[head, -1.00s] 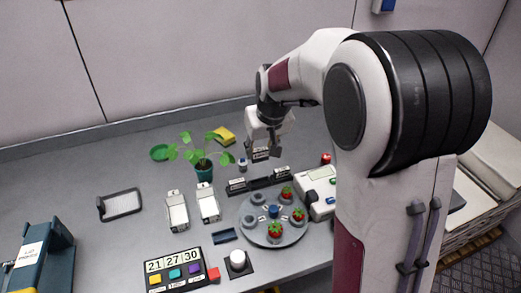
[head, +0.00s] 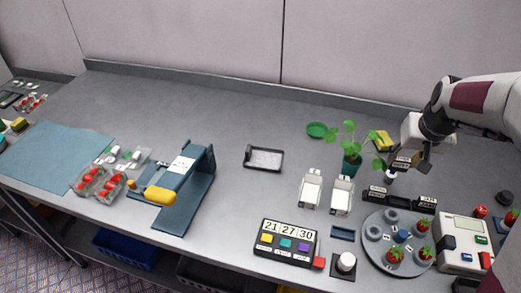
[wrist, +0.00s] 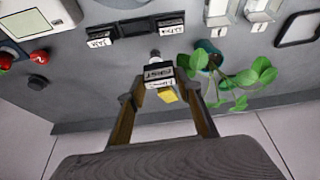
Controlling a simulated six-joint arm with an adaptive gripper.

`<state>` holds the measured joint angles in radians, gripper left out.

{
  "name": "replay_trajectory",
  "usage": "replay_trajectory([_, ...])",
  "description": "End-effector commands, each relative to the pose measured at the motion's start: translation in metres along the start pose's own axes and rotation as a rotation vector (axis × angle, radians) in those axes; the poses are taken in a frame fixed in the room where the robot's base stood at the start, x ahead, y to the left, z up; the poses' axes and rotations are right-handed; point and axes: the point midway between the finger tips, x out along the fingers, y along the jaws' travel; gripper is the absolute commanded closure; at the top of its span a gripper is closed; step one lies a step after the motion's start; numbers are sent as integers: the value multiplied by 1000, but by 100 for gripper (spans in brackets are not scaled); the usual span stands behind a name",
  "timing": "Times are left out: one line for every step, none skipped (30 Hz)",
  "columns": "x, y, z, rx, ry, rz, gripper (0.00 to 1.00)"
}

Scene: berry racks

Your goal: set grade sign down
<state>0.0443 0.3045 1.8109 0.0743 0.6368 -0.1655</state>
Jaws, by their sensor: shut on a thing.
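The grade sign (wrist: 159,72) is a small black block with a white label that seems to read FIRST. My gripper (head: 408,165) is shut on it, and in the wrist view the two fingers (wrist: 166,100) flank it. In the head view the sign (head: 402,162) hangs above and behind the black sign rack (head: 400,199), apart from it. The rack, also in the wrist view (wrist: 133,28), carries a labelled sign at each end, with an open middle stretch between them. The sign's underside is hidden.
A potted plant (head: 351,167) stands left of my gripper, and a yellow sponge (head: 383,140) lies behind. A small bottle-like item (head: 390,177) is close by the sign. The round grey berry tray (head: 376,257) and a white scale (head: 461,234) are in front.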

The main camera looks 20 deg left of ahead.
Motion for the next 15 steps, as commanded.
replay_trajectory([4,-12,-8,-20,-1,-9,81])
replay_trajectory([6,-19,-12,-32,0,-14,81])
replay_trajectory([9,-28,-18,-48,1,-20,81])
replay_trajectory([11,-36,-23,-61,0,-26,81])
replay_trajectory([13,-44,-27,-73,0,-31,81])
replay_trajectory([16,-56,-33,-91,-1,-39,81])
replay_trajectory([18,-64,-37,-104,0,-44,81])
replay_trajectory([20,-73,-42,-118,1,-49,81])
replay_trajectory([23,-84,-47,-134,0,-57,81])
replay_trajectory([24,-94,-50,-148,0,-62,81])
replay_trajectory([27,-102,-54,-161,-1,-67,81])
replay_trajectory([29,-115,-58,-178,0,-75,81])
replay_trajectory([31,-124,-62,-191,0,-80,81])
replay_trajectory([33,-134,-64,-204,0,-86,81])
replay_trajectory([35,-146,-68,-221,-1,-93,81])
